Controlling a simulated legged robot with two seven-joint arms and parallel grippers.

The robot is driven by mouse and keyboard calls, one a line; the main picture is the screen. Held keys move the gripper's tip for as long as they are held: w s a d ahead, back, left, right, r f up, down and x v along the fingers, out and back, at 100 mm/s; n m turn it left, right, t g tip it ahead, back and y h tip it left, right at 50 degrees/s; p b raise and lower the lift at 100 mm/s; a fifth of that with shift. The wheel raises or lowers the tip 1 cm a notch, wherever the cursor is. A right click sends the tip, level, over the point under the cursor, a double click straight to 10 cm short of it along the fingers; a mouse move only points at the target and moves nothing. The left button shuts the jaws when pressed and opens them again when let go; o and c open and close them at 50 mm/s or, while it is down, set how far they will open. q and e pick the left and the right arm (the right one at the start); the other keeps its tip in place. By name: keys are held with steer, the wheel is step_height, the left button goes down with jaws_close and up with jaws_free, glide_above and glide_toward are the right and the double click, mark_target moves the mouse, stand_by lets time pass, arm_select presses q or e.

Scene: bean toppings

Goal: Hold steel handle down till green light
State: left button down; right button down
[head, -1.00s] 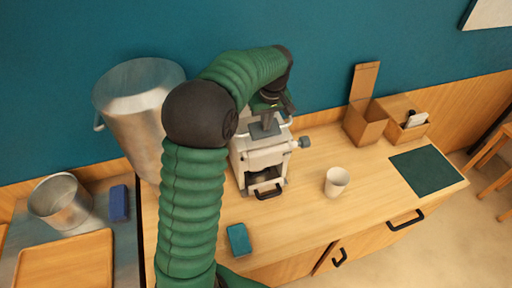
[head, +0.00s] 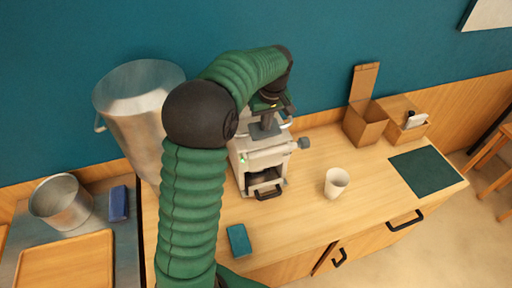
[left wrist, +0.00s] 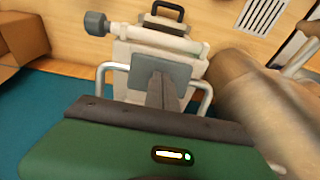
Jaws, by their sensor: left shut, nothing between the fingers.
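The white machine (head: 264,163) stands on the wooden counter against the wall, with a grey plate (left wrist: 178,72) on top. Its steel handle (left wrist: 207,101) is a bent bar that shows on both sides of the plate in the left wrist view. A small green light (head: 243,157) glows on the machine's left side. My left gripper (head: 266,121) is shut and empty, over the top of the machine. In the left wrist view its dark fingers (left wrist: 161,93) point at the plate; I cannot tell whether they touch it or the handle. My right gripper is not in view.
A big steel pot (head: 135,105) stands left of the machine. A white cup (head: 336,182) and a teal block (head: 239,240) are on the counter in front. Cardboard boxes (head: 366,122) and a dark green mat (head: 424,171) are to the right.

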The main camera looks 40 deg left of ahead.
arm_select(q)
step_height(320, 180, up, 10)
steer(key=p, duration=0.8)
steer(key=shift+a+r, duration=0.15)
steer(key=shift+r, duration=0.05)
steer(key=s+d+f+m+t+h, duration=0.1)
steer(key=s+d+f+m, duration=0.35)
steer(key=d, duration=0.35)
steer(key=s+d+f+m, duration=0.4)
steer(key=s+d, duration=0.2)
steer(key=d, duration=0.2)
steer(key=s+d+f+m+t+h, duration=0.1)
steer(key=s+d+f+m, duration=0.35)
steer(key=d, duration=0.35)
step_height(320, 180, down, 14)
steer(key=a+b, duration=0.1)
steer(key=b, duration=1.3)
steer(key=shift+s+f+b, duration=0.15)
steer(key=shift+f+b, duration=0.05)
steer(key=shift+b, duration=0.2)
